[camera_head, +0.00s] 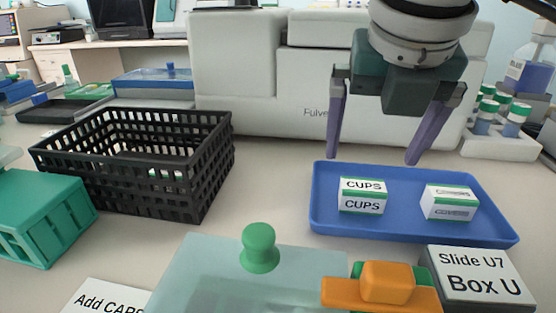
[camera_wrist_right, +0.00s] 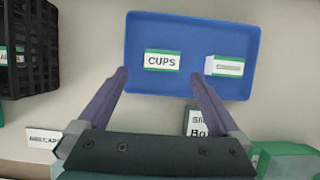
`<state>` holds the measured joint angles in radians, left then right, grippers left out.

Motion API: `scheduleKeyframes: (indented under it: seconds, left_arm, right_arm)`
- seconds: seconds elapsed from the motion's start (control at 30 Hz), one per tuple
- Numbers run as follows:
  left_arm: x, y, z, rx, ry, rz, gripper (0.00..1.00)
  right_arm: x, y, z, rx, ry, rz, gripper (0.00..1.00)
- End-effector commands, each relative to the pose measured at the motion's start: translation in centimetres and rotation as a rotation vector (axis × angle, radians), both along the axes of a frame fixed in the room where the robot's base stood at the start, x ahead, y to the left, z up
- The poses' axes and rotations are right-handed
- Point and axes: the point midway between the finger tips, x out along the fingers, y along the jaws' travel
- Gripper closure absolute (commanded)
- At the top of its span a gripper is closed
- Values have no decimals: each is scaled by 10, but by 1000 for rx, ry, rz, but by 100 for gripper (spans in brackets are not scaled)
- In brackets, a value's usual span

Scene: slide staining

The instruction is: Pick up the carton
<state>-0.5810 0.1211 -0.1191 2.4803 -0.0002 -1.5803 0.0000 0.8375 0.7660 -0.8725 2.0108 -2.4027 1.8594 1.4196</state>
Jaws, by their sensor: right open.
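A small white and green carton labelled CUPS (camera_head: 362,196) sits on the left part of a blue tray (camera_head: 330,228). A second white and green carton (camera_head: 448,203), its label too small to read surely, sits on the tray's right part. My right gripper (camera_head: 372,158) is open and empty, pointing down above the tray's back edge. In the right wrist view, the CUPS carton (camera_wrist_right: 162,60) lies ahead of and between the open fingertips (camera_wrist_right: 158,75), with no contact seen. The other carton (camera_wrist_right: 224,66) is right of the fingers. My left gripper is out of view.
A black basket (camera_head: 190,165) stands left of the tray. A lidded clear box with a green knob (camera_head: 259,250), an orange piece (camera_head: 387,283) and a Box U slide box (camera_head: 482,277) are in front. A large white machine (camera_head: 240,85) stands behind. Capped bottles (camera_head: 485,116) stand right.

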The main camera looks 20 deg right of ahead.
Motion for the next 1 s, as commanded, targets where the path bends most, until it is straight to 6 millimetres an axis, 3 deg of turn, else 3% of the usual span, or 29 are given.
scheduleKeyframes:
  seconds: [0.1, 0.37, 0.6, 0.9, 1.0]
  left_arm:
    - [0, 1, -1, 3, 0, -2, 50]
    - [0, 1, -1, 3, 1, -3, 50]
    - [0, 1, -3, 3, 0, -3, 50]
    - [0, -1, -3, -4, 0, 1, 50]
    - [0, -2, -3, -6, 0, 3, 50]
  right_arm:
    - [5, -4, -19, -1, 5, -2, 0]
    - [12, -10, -44, 1, 6, 0, 0]
    - [22, -18, -78, 3, 4, 1, 0]
    - [24, -19, -83, 4, 2, 3, 0]
    - [24, -19, -83, 4, 2, 3, 10]
